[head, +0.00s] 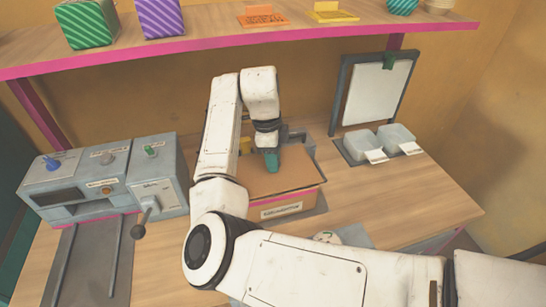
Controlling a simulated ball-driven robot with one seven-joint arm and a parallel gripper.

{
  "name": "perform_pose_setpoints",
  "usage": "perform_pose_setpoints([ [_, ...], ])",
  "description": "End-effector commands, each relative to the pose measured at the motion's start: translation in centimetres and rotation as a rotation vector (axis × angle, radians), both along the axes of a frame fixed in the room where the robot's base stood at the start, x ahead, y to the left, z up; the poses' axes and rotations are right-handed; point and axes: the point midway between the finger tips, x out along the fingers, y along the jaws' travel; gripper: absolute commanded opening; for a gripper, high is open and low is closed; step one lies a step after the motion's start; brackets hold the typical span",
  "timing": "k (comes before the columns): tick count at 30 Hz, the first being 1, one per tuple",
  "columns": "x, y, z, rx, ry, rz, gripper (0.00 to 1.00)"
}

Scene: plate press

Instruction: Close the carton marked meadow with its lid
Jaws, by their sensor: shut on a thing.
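A brown cardboard carton (299,203) with a pink stripe and a pale front label stands on a grey mat at mid-table. The label's lettering is too small to read. A flat brown panel, which looks like the lid (297,176), lies across the carton's top; I cannot tell whether it is fully seated. My gripper (270,154) points down over the panel's middle. A teal piece shows at its tip, probably the lid's grip. My gripper is shut on it, though the fingers are hard to make out.
A grey machine (100,180) with knobs and a lever stands at the left. Two pale trays (378,143) with tags sit at the right, before a framed board (374,95). A pink-edged shelf (290,38) holds boxes above. A round item (327,237) lies partly behind my arm.

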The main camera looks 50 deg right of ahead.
Motion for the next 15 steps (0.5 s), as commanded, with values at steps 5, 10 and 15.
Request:
perform_pose_setpoints([
  [5,0.01,0.0,-0.1,0.0,0.0,0.0,0.0],
  [10,-0.01,0.0,-0.41,0.0,0.0,0.0,0.0],
  [15,0.0,-0.01,-0.69,0.0,0.0,0.0,0.0],
])
